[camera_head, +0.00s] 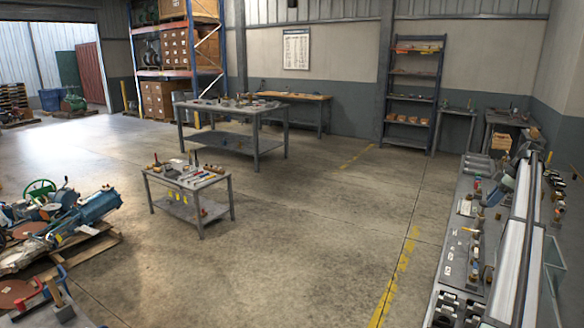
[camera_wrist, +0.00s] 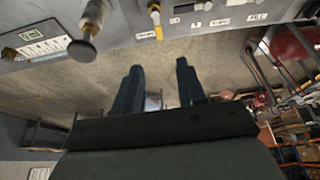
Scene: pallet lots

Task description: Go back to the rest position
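My gripper (camera_wrist: 159,78) shows in the wrist view, its two dark blue fingers standing apart with nothing between them. Concrete floor shows through the gap. A grey surface with knobs and small white labels (camera_wrist: 195,22) lies beyond the fingertips, along the top of the wrist view. The fingers look apart from it. In the head view I cannot make out my gripper for certain.
A long grey bench (camera_head: 461,240) with many small parts runs along the right. A small table (camera_head: 190,178) and larger table (camera_head: 232,109) stand mid-floor. Machinery on a pallet (camera_head: 100,240) lies left. The floor (camera_head: 300,240) between is clear. A shelf rack (camera_head: 412,95) stands behind.

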